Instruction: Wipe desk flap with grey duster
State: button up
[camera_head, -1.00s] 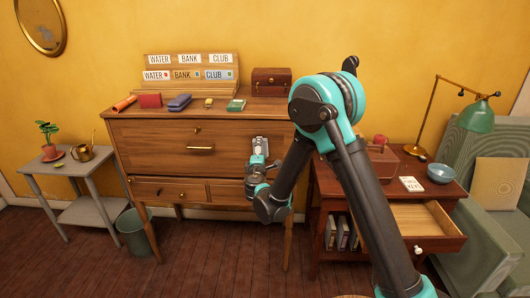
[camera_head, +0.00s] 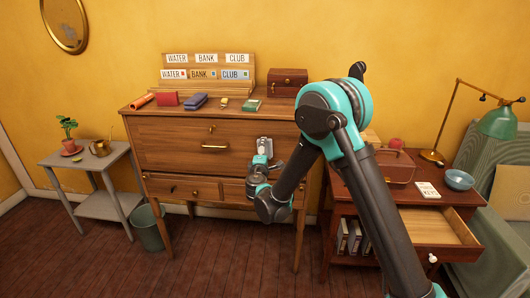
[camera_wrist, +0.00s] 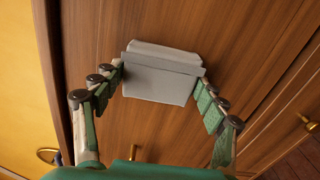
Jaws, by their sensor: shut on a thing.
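The desk flap (camera_head: 185,147) is the broad wooden front panel of the desk; it stands upright and closed, with a brass handle (camera_head: 215,147) in its middle. My gripper (camera_head: 264,155) is at the flap's right side. In the wrist view my gripper (camera_wrist: 160,88) is shut on the grey duster (camera_wrist: 158,85), a pale block between the two fingertips. The duster lies in front of the wood grain; I cannot tell whether it touches the surface. In the head view the duster (camera_head: 265,145) shows as a small light patch above the gripper.
The desk top holds a letter rack (camera_head: 208,80), a small chest (camera_head: 288,82) and several small items. A grey side table (camera_head: 105,202) and a bin (camera_head: 150,228) stand left. At right, a red-brown cabinet (camera_head: 350,205) has an open drawer (camera_head: 435,230).

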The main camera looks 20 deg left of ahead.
jog(key=shift+v, duration=3)
jog(key=shift+v, duration=1.5)
